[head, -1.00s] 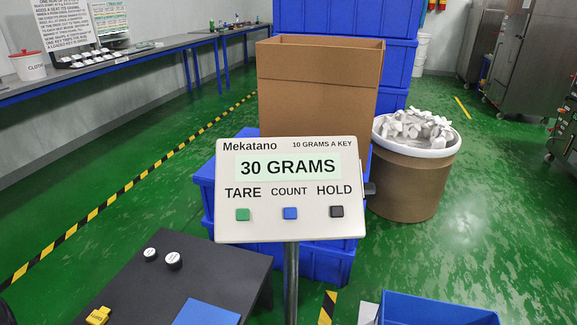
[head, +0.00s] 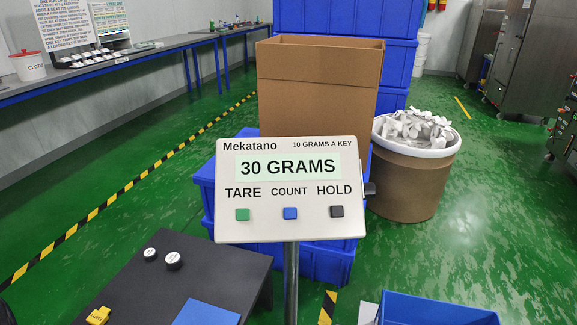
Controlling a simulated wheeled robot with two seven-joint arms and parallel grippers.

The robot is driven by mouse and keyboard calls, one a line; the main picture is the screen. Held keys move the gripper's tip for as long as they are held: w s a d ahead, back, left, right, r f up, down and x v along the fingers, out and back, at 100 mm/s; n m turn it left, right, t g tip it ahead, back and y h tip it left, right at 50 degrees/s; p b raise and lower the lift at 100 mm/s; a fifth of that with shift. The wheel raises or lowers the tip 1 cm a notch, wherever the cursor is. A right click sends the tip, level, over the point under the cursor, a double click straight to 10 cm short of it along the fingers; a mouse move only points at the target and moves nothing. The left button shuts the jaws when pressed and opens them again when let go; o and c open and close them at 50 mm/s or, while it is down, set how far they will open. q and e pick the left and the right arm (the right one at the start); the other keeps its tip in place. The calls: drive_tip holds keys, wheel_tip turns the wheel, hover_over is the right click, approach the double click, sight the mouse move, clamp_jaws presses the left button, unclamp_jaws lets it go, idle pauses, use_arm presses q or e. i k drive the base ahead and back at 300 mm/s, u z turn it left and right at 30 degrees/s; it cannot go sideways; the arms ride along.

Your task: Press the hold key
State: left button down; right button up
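The scale's panel (head: 291,225) faces me on a grey post in the middle of the head view. Its display (head: 288,166) reads 30 GRAMS. Three keys sit in a row below their labels: a green key (head: 242,214) under TARE, a blue key (head: 290,213) under COUNT and the black hold key (head: 337,211) under HOLD. Nothing covers the keys. Neither of my grippers can be made out in the view, and nothing touches the panel.
A dark table (head: 215,268) with two small white-topped weights and a yellow item stands at lower left. A blue bin (head: 435,308) is at lower right. Behind the panel are a cardboard box (head: 318,90), blue crates and a drum (head: 408,190) of white pieces.

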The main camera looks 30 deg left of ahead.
sight(337, 211)
drive_tip(key=z, duration=2.45)
drive_tip(key=i, duration=1)
drive_tip(key=u, duration=3.05)
